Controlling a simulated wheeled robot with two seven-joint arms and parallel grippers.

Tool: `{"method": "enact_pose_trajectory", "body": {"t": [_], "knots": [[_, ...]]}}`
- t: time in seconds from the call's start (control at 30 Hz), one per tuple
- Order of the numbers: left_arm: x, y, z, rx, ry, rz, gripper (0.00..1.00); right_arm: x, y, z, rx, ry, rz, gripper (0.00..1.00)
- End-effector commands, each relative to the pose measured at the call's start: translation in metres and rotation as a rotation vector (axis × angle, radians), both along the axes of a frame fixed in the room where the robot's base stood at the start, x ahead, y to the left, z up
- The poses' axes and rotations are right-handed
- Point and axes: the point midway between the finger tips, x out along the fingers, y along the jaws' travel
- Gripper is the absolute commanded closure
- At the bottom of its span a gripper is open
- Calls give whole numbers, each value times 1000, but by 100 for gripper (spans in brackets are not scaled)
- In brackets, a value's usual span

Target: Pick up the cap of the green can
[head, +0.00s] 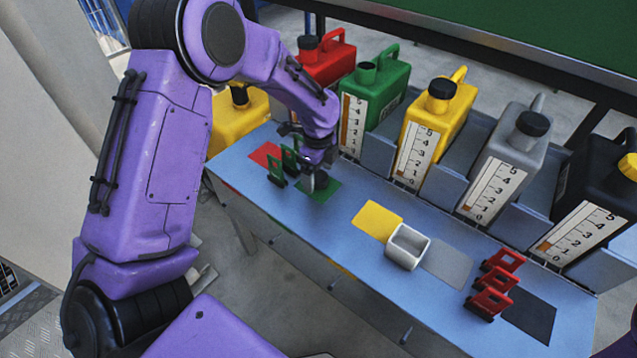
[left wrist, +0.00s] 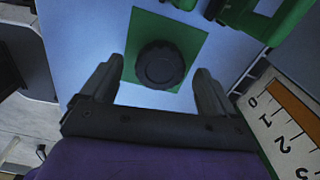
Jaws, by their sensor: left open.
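The green can (head: 385,92) stands at the back of the blue bench in the head view, its neck uncapped. Its dark round cap (left wrist: 160,65) lies on the green mat in the left wrist view. In the head view the cap is mostly hidden by my left gripper. My left gripper (head: 317,172) is open and points down over the green mat (head: 325,192). In the left wrist view the two fingers of my left gripper (left wrist: 158,66) are on either side of the cap, apart from it. My right gripper is out of view.
A green rack (head: 276,172) stands just left of my left gripper. Red, yellow, grey and black cans line the back. A white square container (head: 407,246) and a red rack (head: 493,284) stand farther right.

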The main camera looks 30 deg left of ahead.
Motion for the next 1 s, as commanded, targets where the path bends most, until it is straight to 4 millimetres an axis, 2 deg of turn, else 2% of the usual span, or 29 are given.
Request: {"method": "enact_pose_trajectory", "body": {"t": [0.03,0.1,0.33,0.37,0.5,0.53,0.83,1.0], "knots": [[-1,0,-11,1,3,-1,11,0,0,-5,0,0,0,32],[0,-1,-18,1,2,0,11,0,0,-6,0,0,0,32],[1,-2,-19,0,0,-2,11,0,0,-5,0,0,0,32],[1,-2,-19,0,0,-2,15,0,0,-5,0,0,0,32],[0,-2,-19,0,0,-2,60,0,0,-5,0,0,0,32],[0,-2,-19,0,0,-2,69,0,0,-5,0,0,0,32],[0,-2,-18,0,0,-2,69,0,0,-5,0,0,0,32],[1,-2,-1,-1,-2,-3,69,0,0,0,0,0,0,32]]}}
